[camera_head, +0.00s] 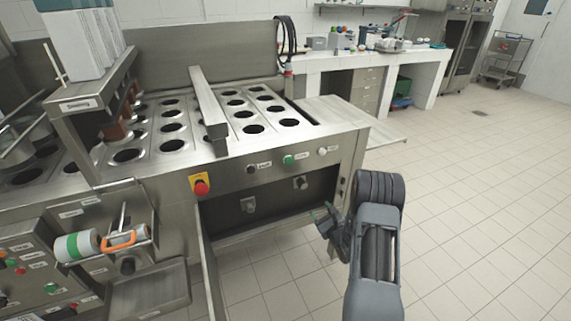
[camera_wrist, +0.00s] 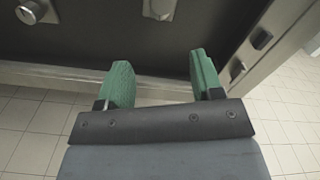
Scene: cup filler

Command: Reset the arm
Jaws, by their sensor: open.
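My gripper (camera_head: 327,219) is at the end of my grey arm, in front of the right part of the steel cup-filling machine (camera_head: 345,150). In the wrist view its two green fingers (camera_wrist: 162,84) stand apart with nothing between them. Beyond the fingers is the machine's dark front recess (camera_wrist: 100,45), with a round metal lock at the upper left. I cannot tell the exact gap between the fingertips and the machine.
The machine's top has rows of round holes (camera_head: 254,129). Its front carries a red emergency button (camera_head: 201,187) and a green button (camera_head: 289,160). A steel side shelf (camera_head: 385,136) juts out at right. A white workbench (camera_head: 430,62) stands behind. The tiled floor at right is clear.

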